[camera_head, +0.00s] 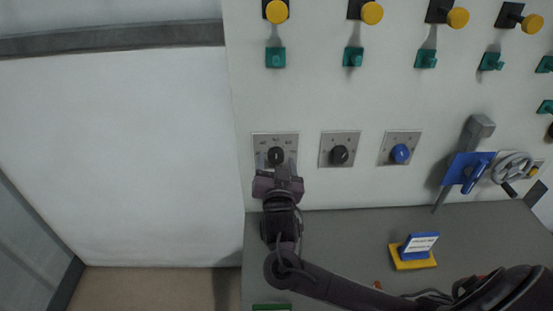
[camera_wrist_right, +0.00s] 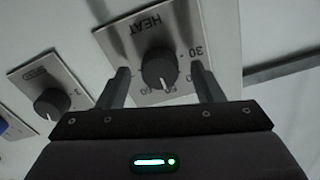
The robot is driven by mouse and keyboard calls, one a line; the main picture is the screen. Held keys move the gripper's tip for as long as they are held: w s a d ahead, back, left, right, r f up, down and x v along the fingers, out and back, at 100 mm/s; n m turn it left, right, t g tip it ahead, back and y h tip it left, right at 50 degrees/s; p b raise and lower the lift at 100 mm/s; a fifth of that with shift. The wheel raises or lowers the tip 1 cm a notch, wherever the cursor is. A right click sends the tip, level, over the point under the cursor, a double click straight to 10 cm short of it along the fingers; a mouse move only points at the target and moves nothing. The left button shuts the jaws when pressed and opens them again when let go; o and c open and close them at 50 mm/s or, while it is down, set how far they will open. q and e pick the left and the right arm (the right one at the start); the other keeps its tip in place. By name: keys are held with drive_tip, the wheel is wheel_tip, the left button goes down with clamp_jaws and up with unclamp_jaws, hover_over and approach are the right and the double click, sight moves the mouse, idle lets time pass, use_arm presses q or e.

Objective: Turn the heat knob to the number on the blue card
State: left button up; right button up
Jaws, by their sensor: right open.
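The heat knob (camera_head: 276,155) is black, on a grey plate at the left of the panel's row. In the right wrist view the heat knob (camera_wrist_right: 158,67) shows upside down below the word HEAT. Its white mark points down in that picture, near partly hidden numbers. My right gripper (camera_head: 278,177) is open just in front of the plate, with one finger (camera_wrist_right: 118,86) and the other (camera_wrist_right: 206,82) on either side of the knob, apart from it. The blue card (camera_head: 421,242) stands in a yellow holder; its writing is too small to read. My left gripper is out of view.
A second black knob (camera_head: 339,154) and a blue knob (camera_head: 400,153) sit on plates to the right. Yellow buttons and green fittings line the panel above. A blue lever (camera_head: 472,172) and a grey wheel (camera_head: 512,168) are at the right. The grey shelf (camera_head: 340,230) is mostly clear.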

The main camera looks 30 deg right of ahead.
drive_tip(key=shift+w+d, duration=0.1)
drive_tip(key=shift+w, duration=0.05)
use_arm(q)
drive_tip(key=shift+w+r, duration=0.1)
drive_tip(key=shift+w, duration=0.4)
use_arm(e)
drive_tip(key=c, duration=1)
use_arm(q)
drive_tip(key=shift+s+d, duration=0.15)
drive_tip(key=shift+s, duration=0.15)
use_arm(e)
drive_tip(key=shift+o, duration=0.2)
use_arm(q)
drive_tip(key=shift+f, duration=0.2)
use_arm(e)
drive_tip(key=m+b, duration=0.3)
drive_tip(key=shift+f, duration=0.25)
drive_tip(key=m+b, duration=0.3)
drive_tip(key=m, duration=0.1)
drive_tip(key=shift+b, duration=0.4)
use_arm(q)
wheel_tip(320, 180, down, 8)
drive_tip(key=b, duration=0.1)
use_arm(e)
drive_tip(key=shift+r+m, duration=0.2)
drive_tip(key=shift+m, duration=0.7)
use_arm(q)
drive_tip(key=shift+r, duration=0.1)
